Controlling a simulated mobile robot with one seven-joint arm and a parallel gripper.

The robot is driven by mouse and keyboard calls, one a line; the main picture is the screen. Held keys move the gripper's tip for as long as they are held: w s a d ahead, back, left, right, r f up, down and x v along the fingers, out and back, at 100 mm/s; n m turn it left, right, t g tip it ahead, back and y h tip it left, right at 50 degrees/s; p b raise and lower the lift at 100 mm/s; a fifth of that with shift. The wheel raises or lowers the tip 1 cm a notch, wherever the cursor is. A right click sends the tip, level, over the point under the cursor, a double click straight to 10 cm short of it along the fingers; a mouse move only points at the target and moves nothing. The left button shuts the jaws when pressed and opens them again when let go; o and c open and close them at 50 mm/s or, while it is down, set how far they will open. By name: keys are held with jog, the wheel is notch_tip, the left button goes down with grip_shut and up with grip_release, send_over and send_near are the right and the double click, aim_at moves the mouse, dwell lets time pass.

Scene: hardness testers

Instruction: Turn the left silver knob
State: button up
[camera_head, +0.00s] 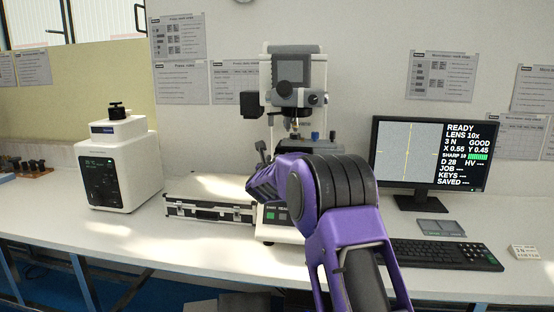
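My purple arm crosses in front of the tester's lower part. My gripper end (262,178) points left and away, close in front of the stage's left side. Its fingers cannot be made out. I cannot pick out the left silver knob; the arm hides much of the stage and base.
A white tester (117,165) stands at the left. A black-and-silver case (210,211) lies left of my arm. A monitor (432,155), a keyboard (445,254) and a small grey tray (441,228) are at the right. The bench front (200,255) is clear.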

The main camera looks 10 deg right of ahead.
jog(key=shift+c, duration=0.2)
grip_shut()
dwell(0.3)
